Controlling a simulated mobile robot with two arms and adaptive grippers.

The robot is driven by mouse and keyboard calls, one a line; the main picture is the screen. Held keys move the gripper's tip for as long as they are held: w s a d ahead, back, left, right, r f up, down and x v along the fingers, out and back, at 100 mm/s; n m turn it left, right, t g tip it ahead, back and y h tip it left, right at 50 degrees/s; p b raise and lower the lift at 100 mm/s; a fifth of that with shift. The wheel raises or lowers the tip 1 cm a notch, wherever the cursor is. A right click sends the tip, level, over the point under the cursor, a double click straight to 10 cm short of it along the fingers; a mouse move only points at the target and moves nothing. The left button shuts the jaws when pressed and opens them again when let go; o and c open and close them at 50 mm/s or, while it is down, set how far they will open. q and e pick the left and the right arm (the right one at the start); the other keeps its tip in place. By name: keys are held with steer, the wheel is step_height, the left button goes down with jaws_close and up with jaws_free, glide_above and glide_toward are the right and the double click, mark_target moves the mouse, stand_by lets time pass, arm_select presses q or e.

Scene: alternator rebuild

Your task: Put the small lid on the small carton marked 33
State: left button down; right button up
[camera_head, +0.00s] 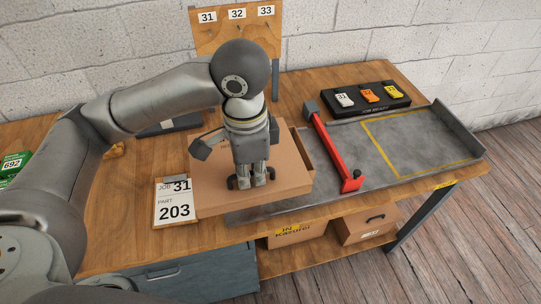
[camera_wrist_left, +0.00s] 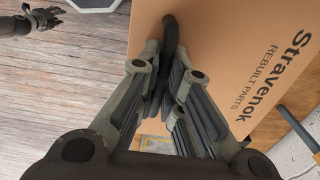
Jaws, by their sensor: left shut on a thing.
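A brown cardboard piece (camera_head: 212,187), marked "Stravenok rebuilt parts" in the left wrist view (camera_wrist_left: 232,60), lies under my left gripper (camera_head: 252,181). That gripper points down and is shut on a dark handle (camera_wrist_left: 171,38) on the cardboard's top; the handle's ends show on both sides of the fingers. My arm and gripper hide much of the cardboard, so I cannot tell the lid from a carton beneath it. No 33 shows on the cardboard. My right gripper (camera_wrist_left: 42,19) shows small over the floor, away from the cardboard; its jaw state is unclear.
A red bar (camera_head: 333,150) lies across the grey metal tray (camera_head: 376,150) to the right. A clipboard (camera_head: 174,203) reading job 31, part 203 is at left. Behind are a black holder (camera_head: 366,99) with tags and a board (camera_head: 238,33) marked 31, 32, 33. Cartons sit on the lower shelf.

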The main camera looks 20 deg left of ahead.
mark_target(275, 153)
arm_select(q)
steer(key=w+f, duration=0.1)
steer(key=w, duration=0.1)
steer(key=w+f, duration=0.1)
steer(key=w, duration=0.2)
steer(key=w+f+p, duration=0.1)
steer(key=w, duration=0.2)
steer(key=shift+w+d+f, duration=0.15)
steer(key=shift+d+f, duration=0.05)
steer(key=shift+d, duration=0.2)
steer(key=w+f+p, duration=0.3)
steer(key=w+f, duration=0.2)
steer(key=f, duration=0.4)
steer(key=shift+w+f, duration=0.3)
arm_select(e)
steer(key=r, duration=0.2)
steer(key=w+r, duration=0.1)
steer(key=r, duration=0.1)
steer(key=shift+d, duration=0.15)
arm_select(q)
steer(key=c, duration=1.6)
jaws_free()
steer(key=shift+c, duration=0.2)
steer(key=shift+o, duration=0.4)
arm_select(e)
steer(key=shift+d, duration=0.3)
